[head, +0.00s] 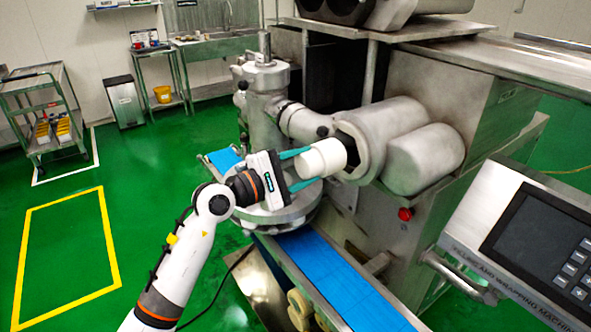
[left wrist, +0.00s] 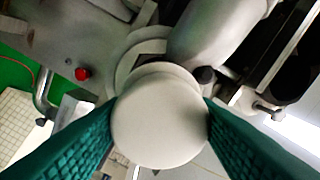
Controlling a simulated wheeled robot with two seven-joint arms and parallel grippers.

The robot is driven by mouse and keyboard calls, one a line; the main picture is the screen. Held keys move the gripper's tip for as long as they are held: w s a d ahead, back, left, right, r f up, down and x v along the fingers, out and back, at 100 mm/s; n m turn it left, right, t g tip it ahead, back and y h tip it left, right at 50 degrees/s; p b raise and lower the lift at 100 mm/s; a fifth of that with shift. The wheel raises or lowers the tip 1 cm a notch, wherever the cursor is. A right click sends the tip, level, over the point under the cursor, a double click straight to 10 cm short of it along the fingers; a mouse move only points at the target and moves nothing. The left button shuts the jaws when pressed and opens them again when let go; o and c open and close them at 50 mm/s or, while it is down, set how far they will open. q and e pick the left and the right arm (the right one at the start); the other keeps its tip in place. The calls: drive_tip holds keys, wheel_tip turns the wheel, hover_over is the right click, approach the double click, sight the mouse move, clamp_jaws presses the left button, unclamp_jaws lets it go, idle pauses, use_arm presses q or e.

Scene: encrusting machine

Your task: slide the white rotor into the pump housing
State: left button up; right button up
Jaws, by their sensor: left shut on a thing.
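The white rotor (head: 322,158) is a short pale cylinder in front of the pump housing (head: 368,148), a grey metal tube with an open round mouth. My left gripper (head: 298,165) has green fingers and is shut on the rotor. The rotor's far end is at the housing's mouth; I cannot tell how far in it reaches. In the left wrist view the rotor's round end face (left wrist: 160,115) sits between the two green fingers and hides most of the pump housing (left wrist: 140,50) behind it. My right gripper is not in view.
A blue conveyor belt (head: 330,275) runs below the rotor. A second closed grey cylinder (head: 425,160) stands right of the housing, with a red button (head: 405,214) below. A control panel (head: 535,245) fills the lower right. Green floor is free at left.

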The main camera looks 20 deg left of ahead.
use_arm(q)
drive_tip(key=shift+x, duration=1.15)
drive_tip(key=shift+b+x, duration=0.75)
drive_tip(key=shift+x, duration=2.6)
drive_tip(key=o, duration=1.5)
drive_tip(key=shift+s, duration=0.1)
drive_tip(key=shift+v, duration=3.75)
